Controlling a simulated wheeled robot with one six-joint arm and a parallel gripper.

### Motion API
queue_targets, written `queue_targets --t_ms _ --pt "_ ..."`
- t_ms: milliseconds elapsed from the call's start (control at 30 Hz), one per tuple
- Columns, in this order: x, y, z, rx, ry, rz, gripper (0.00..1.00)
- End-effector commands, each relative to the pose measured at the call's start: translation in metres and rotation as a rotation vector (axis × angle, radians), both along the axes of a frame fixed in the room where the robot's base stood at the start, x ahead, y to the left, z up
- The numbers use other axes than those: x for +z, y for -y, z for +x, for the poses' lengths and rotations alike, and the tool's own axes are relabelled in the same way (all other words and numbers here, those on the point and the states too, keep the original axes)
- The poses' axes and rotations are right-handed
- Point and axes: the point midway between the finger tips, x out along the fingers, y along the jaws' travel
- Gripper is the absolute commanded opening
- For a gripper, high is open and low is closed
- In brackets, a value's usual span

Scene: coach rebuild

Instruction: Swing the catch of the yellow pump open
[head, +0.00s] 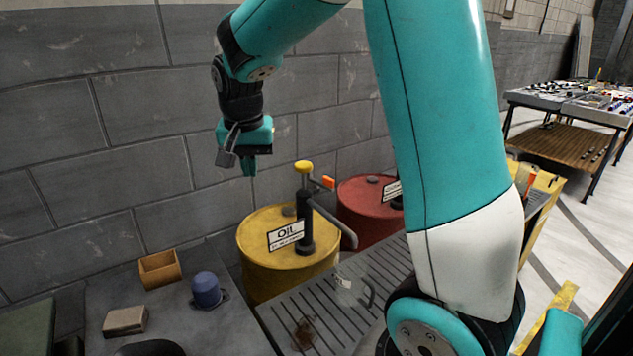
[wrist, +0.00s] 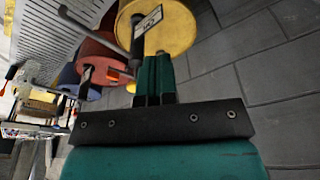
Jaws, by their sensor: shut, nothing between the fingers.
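The yellow pump's black body (head: 305,215) stands upright on the yellow oil drum (head: 262,225), with a yellow cap (head: 304,167) on top and a grey spout angling down to the right. Its orange catch (head: 328,183) sticks out to the right near the top. My gripper (head: 249,170) is shut and empty, left of the pump and about level with its cap, apart from it. In the wrist view my shut fingers (wrist: 155,75) point toward the yellow drum (wrist: 178,25) and the pump (wrist: 137,42). The fingers hide part of the pump there.
A red drum (head: 365,198) stands right of the yellow one, against the block wall (head: 130,120). A slatted grate (head: 300,310) lies in front, with a clear jug (head: 350,288) on it. A wooden box (head: 160,269) and blue object (head: 206,290) sit at left.

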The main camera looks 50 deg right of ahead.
Motion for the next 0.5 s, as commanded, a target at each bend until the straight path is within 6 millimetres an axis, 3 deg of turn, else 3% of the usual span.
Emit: queue_targets --t_ms 33,100,200,300,500 --pt "-0.014 0.040 0.018 -0.187 0.001 -0.036 0.00" --pt "-0.024 0.089 0.032 -0.425 0.014 -0.085 0.00" --pt "-0.035 0.140 0.039 -0.679 0.036 -0.139 0.00" --pt "-0.041 0.168 0.040 -0.825 0.051 -0.171 0.00" --pt "-0.056 0.184 0.039 -0.885 0.057 -0.185 0.00"
